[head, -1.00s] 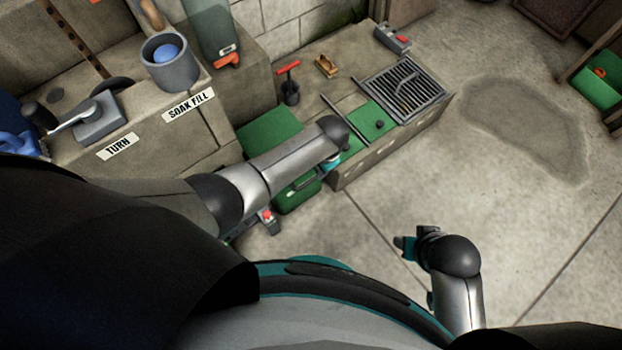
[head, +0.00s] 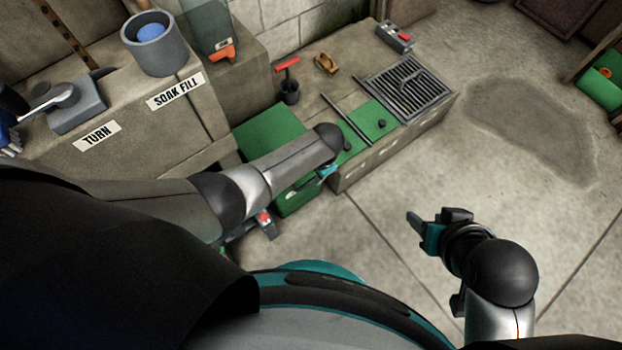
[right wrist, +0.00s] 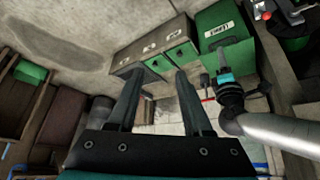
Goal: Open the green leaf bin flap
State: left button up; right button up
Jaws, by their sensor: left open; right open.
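The green leaf bin (head: 268,128) stands against the left end of the low stone bench. Its labelled green front also shows in the right wrist view (right wrist: 218,42), but the label is too small to read surely. My left gripper (head: 326,173) is mostly hidden below its wrist and is close to the bin's front. In the right wrist view my left gripper (right wrist: 223,62) points at the bin front; I cannot tell whether it touches. My right gripper (head: 428,228) is open and empty over the floor; its two spread fingers (right wrist: 160,100) show in the right wrist view.
The bench carries green panels (head: 372,118), a grate (head: 408,88) and a red-handled tool (head: 288,80). A stone counter at the left holds a grey pot (head: 157,45) and a crank (head: 75,105). Open floor (head: 390,185) lies right of the bench.

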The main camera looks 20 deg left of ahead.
aim_at(310, 181)
pick_arm(q)
jog(key=f+b, duration=0.3)
jog(key=shift+w+a+f, duration=0.25)
jog(key=shift+f, duration=0.15)
jog(key=shift+a+f+b, duration=0.1)
jog(key=shift+f+b, duration=0.6)
jog(key=shift+f, duration=0.05)
jog(key=shift+w+a+f+b, duration=0.1)
jog(key=shift+f+b, duration=0.3)
jog(key=shift+f, duration=0.25)
pick_arm(e)
jog(key=w+a+r+t+y, duration=0.3)
jog(key=a+t+y, duration=0.2)
jog(key=a+t, duration=0.4)
jog(key=shift+a+t, duration=0.3)
jog(key=shift+t, duration=0.2)
jog(key=shift+w, duration=0.1)
pick_arm(q)
grip_shut()
